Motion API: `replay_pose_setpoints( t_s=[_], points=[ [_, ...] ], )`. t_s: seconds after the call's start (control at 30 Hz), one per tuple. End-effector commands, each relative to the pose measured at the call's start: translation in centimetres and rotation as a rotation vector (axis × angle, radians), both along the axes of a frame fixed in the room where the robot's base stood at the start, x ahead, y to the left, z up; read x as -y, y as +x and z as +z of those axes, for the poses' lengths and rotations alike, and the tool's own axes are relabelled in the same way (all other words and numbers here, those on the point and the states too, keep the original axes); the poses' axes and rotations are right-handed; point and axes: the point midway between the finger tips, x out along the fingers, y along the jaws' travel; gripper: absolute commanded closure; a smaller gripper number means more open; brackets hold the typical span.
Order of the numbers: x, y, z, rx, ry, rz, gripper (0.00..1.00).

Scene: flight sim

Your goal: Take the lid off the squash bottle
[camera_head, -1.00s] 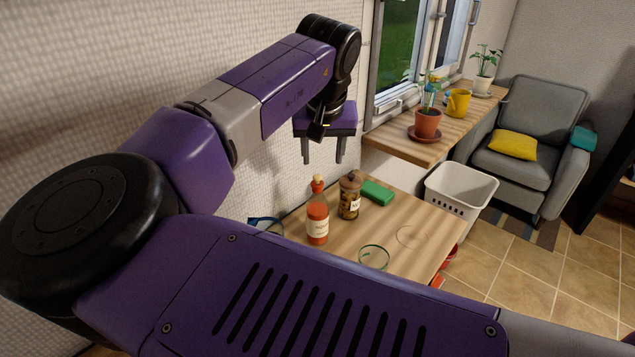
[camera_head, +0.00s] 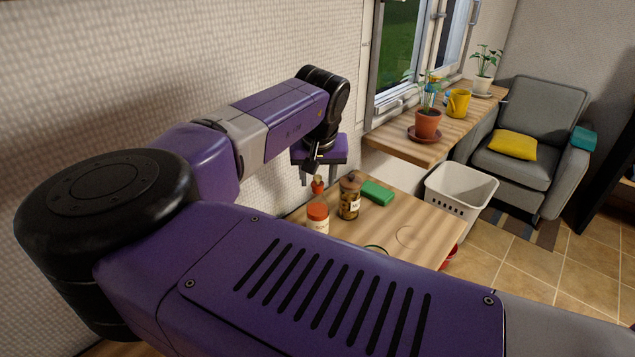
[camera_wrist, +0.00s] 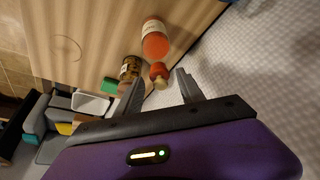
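The squash bottle (camera_head: 317,226) stands on the wooden table, with orange-red contents and a pale label. A smaller red-orange upper part with a tan stopper-like lid (camera_head: 317,178) shows above it. In the wrist view the bottle (camera_wrist: 155,40) points towards me, and the tan lid (camera_wrist: 160,84) lies between the finger tips. In the wrist view my gripper (camera_wrist: 160,86) is open, with a gap between each finger and the lid.
A jar with dark contents (camera_head: 349,200) stands close to the right of the bottle. A green block (camera_head: 377,192) lies behind it. My arm hides the table's near part. A white basket (camera_head: 458,193) stands right of the table, and the patterned wall is close on the left.

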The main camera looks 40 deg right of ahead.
Motion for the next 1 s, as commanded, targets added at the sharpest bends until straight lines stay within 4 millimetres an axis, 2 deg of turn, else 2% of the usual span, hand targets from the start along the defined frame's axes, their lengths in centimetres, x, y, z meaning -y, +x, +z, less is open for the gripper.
replay_pose_setpoints(
  t_s=[0.03, 0.2, 0.73, 0.87, 1.0],
  points=[
    [0.0, 0.0, 0.0, 0.000, 0.000, 0.000, 0.67],
    [0.0, 0.0, 0.0, 0.000, 0.000, 0.000, 1.00],
    [0.0, 0.0, 0.4, 0.001, -0.001, 0.000, 1.00],
    [0.0, 0.0, 1.4, 0.000, -0.001, 0.001, 1.00],
    [0.0, 0.0, 3.5, 0.002, -0.003, 0.000, 1.00]
  ],
)
